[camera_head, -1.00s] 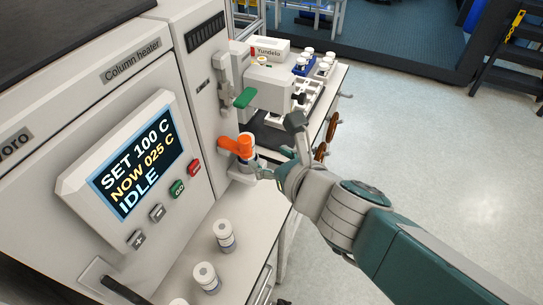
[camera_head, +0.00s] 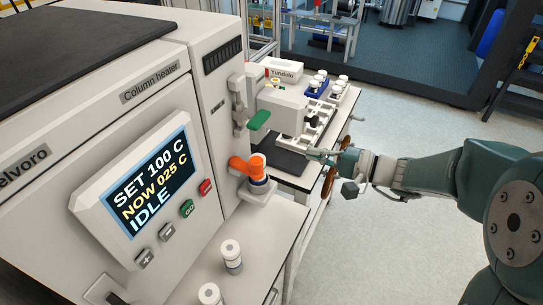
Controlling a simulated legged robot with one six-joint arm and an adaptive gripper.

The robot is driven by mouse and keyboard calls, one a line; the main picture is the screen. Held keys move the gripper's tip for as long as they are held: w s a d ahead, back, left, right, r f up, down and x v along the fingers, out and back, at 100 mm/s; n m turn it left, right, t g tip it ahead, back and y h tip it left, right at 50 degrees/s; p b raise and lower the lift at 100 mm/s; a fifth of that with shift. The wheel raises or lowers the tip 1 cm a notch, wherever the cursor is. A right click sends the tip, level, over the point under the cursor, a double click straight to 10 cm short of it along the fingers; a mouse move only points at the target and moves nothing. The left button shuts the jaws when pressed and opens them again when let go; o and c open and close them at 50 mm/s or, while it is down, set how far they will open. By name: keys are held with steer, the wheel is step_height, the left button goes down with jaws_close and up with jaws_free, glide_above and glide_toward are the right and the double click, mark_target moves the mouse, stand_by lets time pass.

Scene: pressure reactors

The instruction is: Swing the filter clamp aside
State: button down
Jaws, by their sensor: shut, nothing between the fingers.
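I take this orange piece to be the filter clamp. A green lever (camera_head: 259,120) sits above it on the same face. My gripper (camera_head: 314,154) is shut and empty, to the right of the clamp and clear of it, in front of the side bench edge. Its fingers point left and look small, so fine detail is hard to see.
The column heater (camera_head: 112,95) with its lit screen (camera_head: 147,182) fills the left. White vials (camera_head: 231,256) stand on the front bench. A side bench holds a white box (camera_head: 285,70) and vial racks (camera_head: 314,88). Brown handwheels (camera_head: 347,160) are near my gripper. Open floor lies right.

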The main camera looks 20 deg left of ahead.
steer(key=d+n+g, duration=0.1)
steer(key=d+n, duration=0.1)
glide_toward(245, 163)
steer(key=w+a+r, duration=0.2)
steer(key=w+a, duration=0.1)
steer(key=w, duration=0.2)
steer(key=s, duration=0.1)
steer(key=s+a, duration=0.1)
steer(key=s, duration=0.1)
steer(key=shift+s+a+f+y, duration=0.15)
steer(key=shift+s+f+y, duration=0.1)
steer(key=shift+y, duration=0.15)
steer(key=shift+s, duration=0.1)
steer(key=shift+s, duration=0.85)
